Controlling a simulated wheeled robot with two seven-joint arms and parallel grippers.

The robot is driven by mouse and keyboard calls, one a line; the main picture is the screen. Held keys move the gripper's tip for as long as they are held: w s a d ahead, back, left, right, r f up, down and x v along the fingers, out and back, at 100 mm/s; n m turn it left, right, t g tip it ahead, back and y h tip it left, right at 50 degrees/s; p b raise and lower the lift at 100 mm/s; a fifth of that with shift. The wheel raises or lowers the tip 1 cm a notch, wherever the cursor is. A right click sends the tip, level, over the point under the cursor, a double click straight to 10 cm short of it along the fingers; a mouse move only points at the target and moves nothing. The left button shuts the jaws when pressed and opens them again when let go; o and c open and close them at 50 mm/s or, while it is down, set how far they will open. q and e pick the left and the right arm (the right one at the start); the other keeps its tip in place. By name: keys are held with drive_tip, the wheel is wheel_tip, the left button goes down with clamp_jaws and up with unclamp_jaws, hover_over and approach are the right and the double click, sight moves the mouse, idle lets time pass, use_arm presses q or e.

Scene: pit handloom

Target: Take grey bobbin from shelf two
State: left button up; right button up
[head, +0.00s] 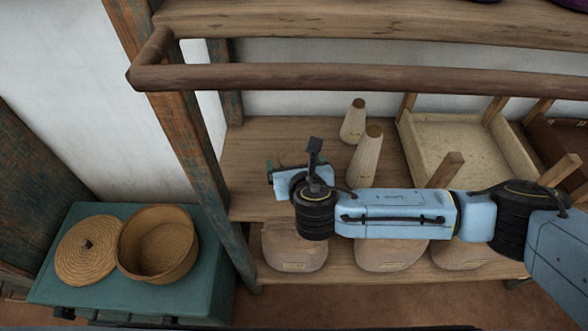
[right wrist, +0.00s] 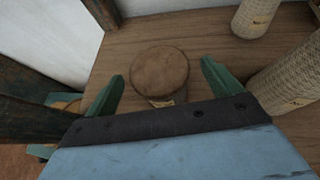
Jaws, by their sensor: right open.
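A round object with a brown wooden top (right wrist: 160,70), probably the bobbin, stands on the wooden shelf in the right wrist view. A bit of a label shows under its rim, but its body is mostly hidden, so I cannot tell if it is grey. My right gripper (head: 284,172) is open over the left part of the middle shelf (head: 250,150). In the right wrist view its two green fingers stand apart, one on each side of the round top, with gaps and no visible contact. In the head view the gripper mostly hides this object. My left gripper is not in view.
Two cream cones (head: 354,122) (head: 366,157) stand right of the gripper. A shallow cream tray (head: 455,140) is further right. A rail (head: 350,77) crosses in front of the upper shelf. Sacks (head: 294,250) fill the lower shelf. A basket (head: 158,245) sits on a teal chest (head: 85,285).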

drive_tip(key=c, duration=1.1)
drive_tip(key=shift+r, duration=0.1)
